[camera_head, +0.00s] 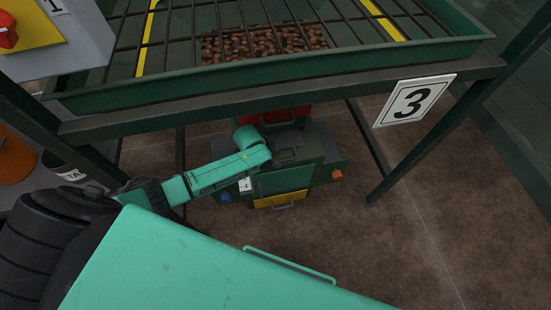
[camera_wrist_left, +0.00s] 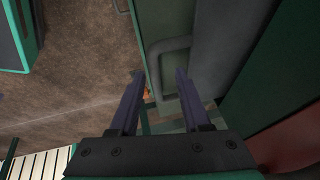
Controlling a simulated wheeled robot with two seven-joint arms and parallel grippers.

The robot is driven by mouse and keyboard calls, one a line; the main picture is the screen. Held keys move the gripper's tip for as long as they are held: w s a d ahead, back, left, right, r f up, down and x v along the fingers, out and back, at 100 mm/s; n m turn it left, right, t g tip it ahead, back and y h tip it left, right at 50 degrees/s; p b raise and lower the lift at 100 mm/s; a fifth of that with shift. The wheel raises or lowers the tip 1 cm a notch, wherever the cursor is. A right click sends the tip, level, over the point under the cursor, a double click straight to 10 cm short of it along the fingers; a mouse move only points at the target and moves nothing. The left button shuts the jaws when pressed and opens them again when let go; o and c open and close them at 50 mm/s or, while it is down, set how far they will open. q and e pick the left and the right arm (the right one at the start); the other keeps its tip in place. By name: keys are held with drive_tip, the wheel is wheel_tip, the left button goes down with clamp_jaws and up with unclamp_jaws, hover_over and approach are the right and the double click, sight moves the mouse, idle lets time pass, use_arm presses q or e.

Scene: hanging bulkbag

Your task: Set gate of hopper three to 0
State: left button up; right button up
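The hopper marked 3 (camera_head: 275,95) is a green tray with a grid of bars over brown pellets. Under it is a green box-like housing (camera_head: 322,140) with a grey gate handle (camera_head: 288,155) on top. My left arm reaches under the hopper, and its gripper (camera_head: 277,163) is at this handle, mostly hidden in the head view. In the left wrist view the left gripper (camera_wrist_left: 160,75) is open, with its two dark fingers apart. A grey bent handle (camera_wrist_left: 168,45) lies between and beyond the fingertips; contact cannot be told. My right gripper is not in view.
The white sign with a 3 (camera_head: 414,101) hangs on the green frame. The housing also has a yellow panel (camera_head: 265,201), an orange knob (camera_head: 337,174) and a blue knob (camera_head: 226,197). A grey box with a red switch (camera_head: 7,38) stands upper left. Brown floor is clear at right.

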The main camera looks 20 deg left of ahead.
use_arm(q)
drive_tip(key=p+v, duration=0.4)
drive_tip(key=v, duration=1)
drive_tip(key=shift+s+r, duration=0.15)
drive_tip(key=shift+r, duration=0.1)
